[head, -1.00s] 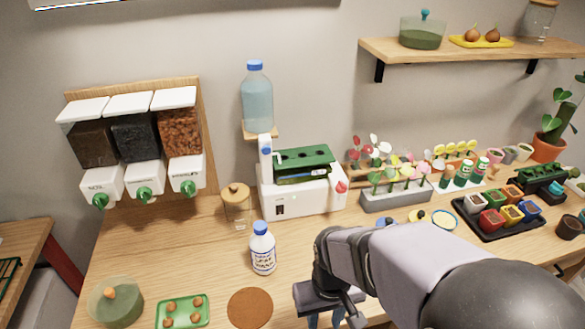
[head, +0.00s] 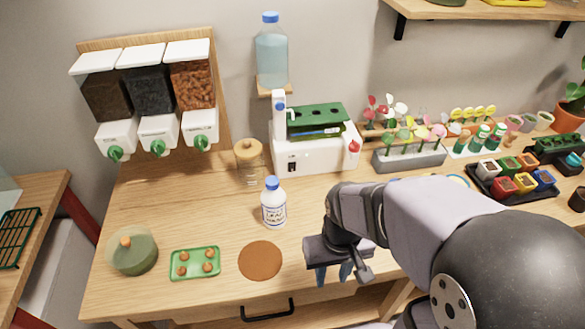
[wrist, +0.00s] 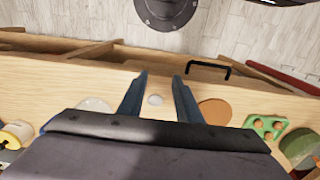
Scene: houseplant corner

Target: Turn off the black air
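A white machine (head: 318,150) with a green slotted top stands at the back middle of the table in the head view. A small black switch (head: 292,164) is on its front left; its setting is too small to tell. A red knob (head: 354,146) is on its right side. No other thing that could be the black air control stands out. My gripper (head: 333,273) is over the table's front part, well in front of the machine. In the wrist view my gripper (wrist: 160,78) has its two blue fingers apart with nothing held between them.
A white bottle (head: 273,207) with a blue cap stands between my gripper and the machine, to the left. A brown round mat (head: 260,260) and green tray (head: 195,264) lie at front left. Flower holders (head: 410,158) and colored pots are right.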

